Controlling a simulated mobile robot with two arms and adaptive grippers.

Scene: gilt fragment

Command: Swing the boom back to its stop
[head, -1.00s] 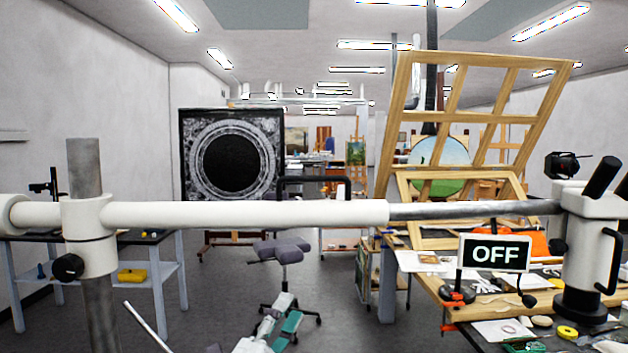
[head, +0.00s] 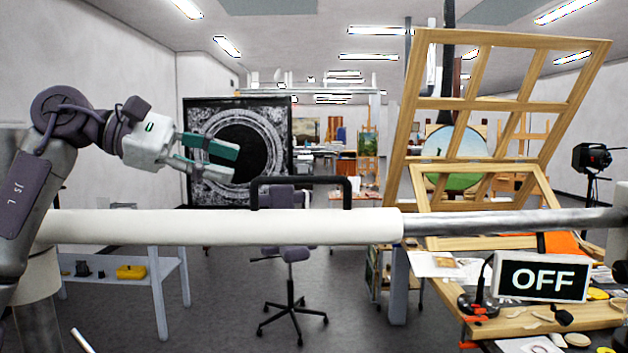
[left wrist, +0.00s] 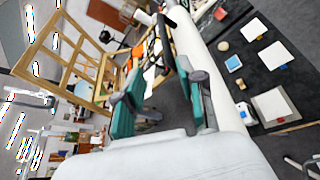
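The boom (head: 220,227) is a thick white tube lying level across the head view, with a thinner grey metal rod (head: 510,221) running out of its right end. A black U-shaped handle (head: 300,181) stands up from the tube. My left gripper (head: 236,162) is raised above the boom, left of the handle and apart from it. Its teal fingers are spread and empty. In the left wrist view the open fingers (left wrist: 163,82) point towards the black handle, beside the white boom (left wrist: 222,88). I cannot make out the stop. My right gripper is not in view.
An OFF sign (head: 542,278) stands on the cluttered bench (head: 510,322) at right. A wooden frame (head: 400,130) rises behind it. A wheeled chair (head: 291,254) stands beyond the boom. A low blue-grey table (head: 158,290) is at left. Open floor lies between.

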